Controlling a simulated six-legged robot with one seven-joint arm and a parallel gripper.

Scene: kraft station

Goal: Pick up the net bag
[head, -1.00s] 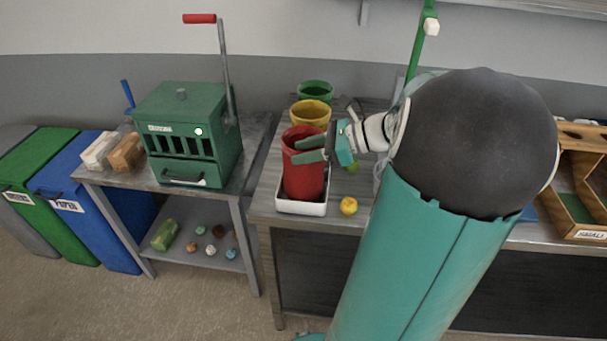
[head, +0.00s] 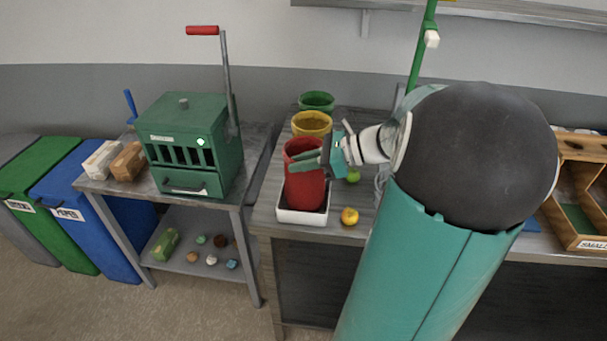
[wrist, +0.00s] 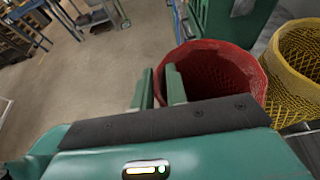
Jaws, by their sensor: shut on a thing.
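The red net bag (head: 305,188) stands upright in a white tray (head: 290,215) on the metal table. In the wrist view it is an open red mesh bag (wrist: 222,75) with a round mouth. My gripper (head: 294,160) reaches it from the right at rim height. Its green fingers (wrist: 160,72) are shut on the near rim, one finger outside and one inside the mouth. The fingers and wrist hide part of the rim in the head view. The bag's base sits down inside the tray.
A yellow net bag (head: 311,123) and a green one (head: 316,101) stand behind the red bag. A yellow-orange ball (head: 349,216) and a green ball (head: 352,176) lie to its right. A green press (head: 188,140) with a tall lever stands left on another table.

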